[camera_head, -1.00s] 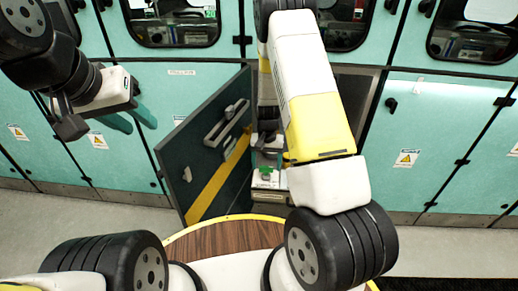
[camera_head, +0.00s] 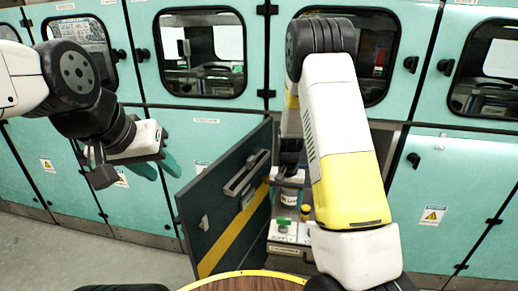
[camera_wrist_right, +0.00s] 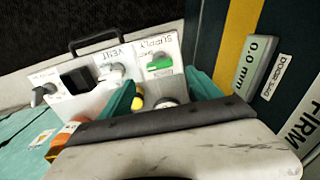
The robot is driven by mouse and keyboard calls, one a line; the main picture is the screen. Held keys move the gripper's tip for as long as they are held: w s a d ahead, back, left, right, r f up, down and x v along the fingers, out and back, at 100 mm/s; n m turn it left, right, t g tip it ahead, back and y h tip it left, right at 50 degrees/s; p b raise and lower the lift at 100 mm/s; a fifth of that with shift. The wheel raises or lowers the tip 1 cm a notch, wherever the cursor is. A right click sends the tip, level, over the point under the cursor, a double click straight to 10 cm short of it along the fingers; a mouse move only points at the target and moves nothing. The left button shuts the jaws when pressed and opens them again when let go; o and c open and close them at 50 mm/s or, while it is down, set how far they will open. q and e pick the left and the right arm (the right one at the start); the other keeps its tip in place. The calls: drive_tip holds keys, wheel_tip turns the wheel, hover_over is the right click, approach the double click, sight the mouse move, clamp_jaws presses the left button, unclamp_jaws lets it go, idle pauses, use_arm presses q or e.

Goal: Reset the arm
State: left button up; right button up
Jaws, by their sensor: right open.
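My left gripper (camera_head: 158,168) hangs open and empty at the left, in front of the teal cabinets. My right arm (camera_head: 340,140) reaches down at the centre right, and in the head view it mostly hides its own gripper. In the right wrist view the teal fingers of my right gripper (camera_wrist_right: 163,92) are apart. A yellow knob (camera_wrist_right: 137,98) and a round silver part show between them. I cannot tell how close the fingers are to these parts. A white panel (camera_wrist_right: 92,100) marked VENT and SUPPLY, with a green knob (camera_wrist_right: 160,63), lies just beyond.
A dark cabinet door (camera_head: 222,215) with a yellow stripe stands open left of my right arm. The panel with the green knob also shows in the opening (camera_head: 283,226). Closed teal cabinets (camera_head: 440,195) line the wall. Grey floor (camera_head: 90,255) is clear at the left.

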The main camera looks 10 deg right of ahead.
drive_tip(key=s+a+r+n+t+y, duration=0.15)
drive_tip(key=s+r, duration=0.25)
drive_tip(key=r, duration=0.7)
drive_tip(key=s+a+r+t+y, duration=0.15)
drive_tip(key=s+r, duration=0.35)
drive_tip(key=r, duration=0.7)
drive_tip(key=s+r+n+t, duration=0.1)
drive_tip(key=s+r, duration=0.3)
drive_tip(key=s, duration=0.3)
drive_tip(key=s+r+n+t, duration=0.1)
drive_tip(key=s+r+t, duration=0.1)
drive_tip(key=s+r, duration=0.3)
drive_tip(key=s+d, duration=0.1)
drive_tip(key=s, duration=0.2)
drive_tip(key=shift+h, duration=0.4)
drive_tip(key=shift+n, duration=0.25)
